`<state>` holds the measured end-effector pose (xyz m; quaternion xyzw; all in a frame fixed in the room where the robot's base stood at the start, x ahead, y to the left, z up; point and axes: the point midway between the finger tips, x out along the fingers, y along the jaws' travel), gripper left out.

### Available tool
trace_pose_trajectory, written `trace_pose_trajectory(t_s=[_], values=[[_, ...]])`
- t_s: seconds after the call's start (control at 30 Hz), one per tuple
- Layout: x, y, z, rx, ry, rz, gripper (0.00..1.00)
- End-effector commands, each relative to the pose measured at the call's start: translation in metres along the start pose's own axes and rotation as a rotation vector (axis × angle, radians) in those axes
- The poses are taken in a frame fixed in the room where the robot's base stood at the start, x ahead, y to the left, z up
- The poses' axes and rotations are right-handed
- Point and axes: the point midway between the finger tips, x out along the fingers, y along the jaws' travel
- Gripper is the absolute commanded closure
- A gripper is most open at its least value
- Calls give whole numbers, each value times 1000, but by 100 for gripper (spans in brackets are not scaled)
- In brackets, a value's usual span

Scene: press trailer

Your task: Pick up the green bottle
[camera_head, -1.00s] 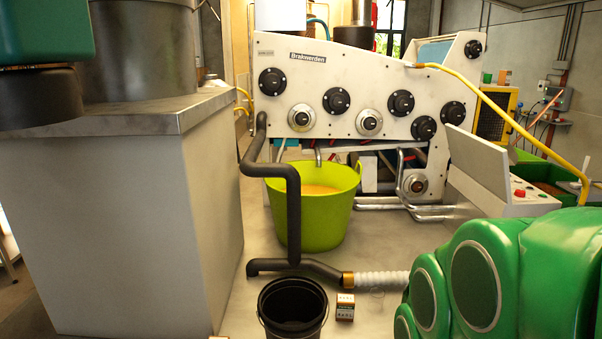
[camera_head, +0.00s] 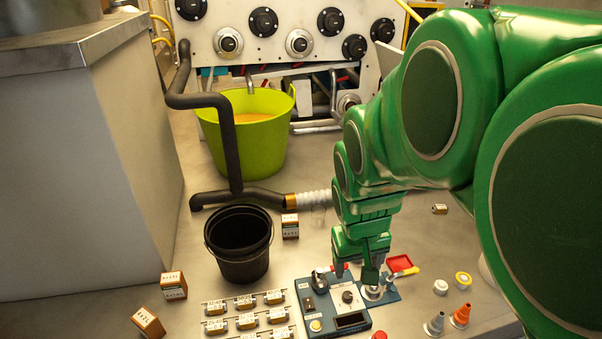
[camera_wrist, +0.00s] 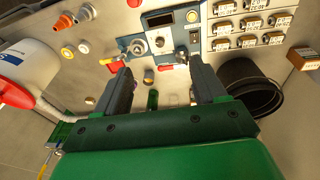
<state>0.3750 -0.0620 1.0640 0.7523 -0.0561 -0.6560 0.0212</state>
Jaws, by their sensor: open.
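A small dark green upright shape, which looks like the green bottle (camera_wrist: 152,100), shows in the wrist view between my fingers, nearer their bases than their tips in the picture. It is apart from both fingers. I cannot make the bottle out in the head view, where my arm and gripper cover much of that area. My gripper (camera_wrist: 158,72) is open and empty, with its dark fingers spread wide. In the head view my gripper (camera_head: 357,275) points down over the back edge of the blue control panel (camera_head: 335,301).
A black bucket (camera_head: 240,262) and small boxes (camera_head: 173,286) stand left of the panel. Rows of small labelled blocks (camera_head: 245,320) lie in front. Orange and grey nozzles (camera_head: 460,315) stand to the right. A lime tub (camera_head: 252,165) sits behind, below the press.

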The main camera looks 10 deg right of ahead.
Motion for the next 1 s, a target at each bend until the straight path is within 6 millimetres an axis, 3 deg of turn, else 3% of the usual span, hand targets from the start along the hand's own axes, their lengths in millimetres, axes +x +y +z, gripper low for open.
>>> trace_pose_trajectory(t_s=[0.4, 0.7, 1.0], values=[[54, 50, -125, -5, 268, 70, 30], [94, 79, -200, -32, 454, 89, 30], [132, 101, -262, -64, 646, 77, 30]])
